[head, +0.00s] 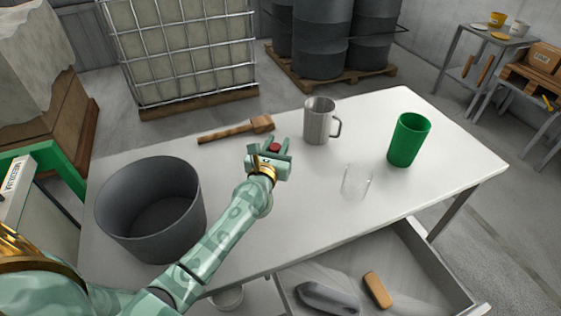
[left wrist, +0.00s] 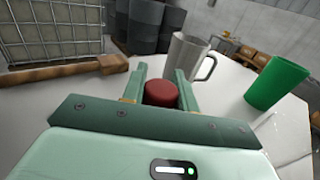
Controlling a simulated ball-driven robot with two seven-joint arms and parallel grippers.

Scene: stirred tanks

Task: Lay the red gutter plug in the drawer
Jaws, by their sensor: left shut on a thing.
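The red gutter plug (left wrist: 161,93) is a small, dark red, rounded piece between the fingers of my left gripper (head: 268,146). The left gripper is shut on it, above the back middle of the white table. In the head view the plug (head: 274,147) shows small between the fingers. The drawer (head: 411,256) is pulled open under the table's front edge at the lower right. A dark grey object (head: 327,298) and an orange-brown block (head: 377,290) lie in it, with bare floor around them. My right gripper is not in view.
On the table (head: 300,215) stand a large grey tub (head: 150,210), a steel mug (head: 318,122), a green cup (head: 408,140) and a clear glass (head: 356,182). A wooden mallet (head: 235,129) lies behind the gripper. The table's middle front is clear.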

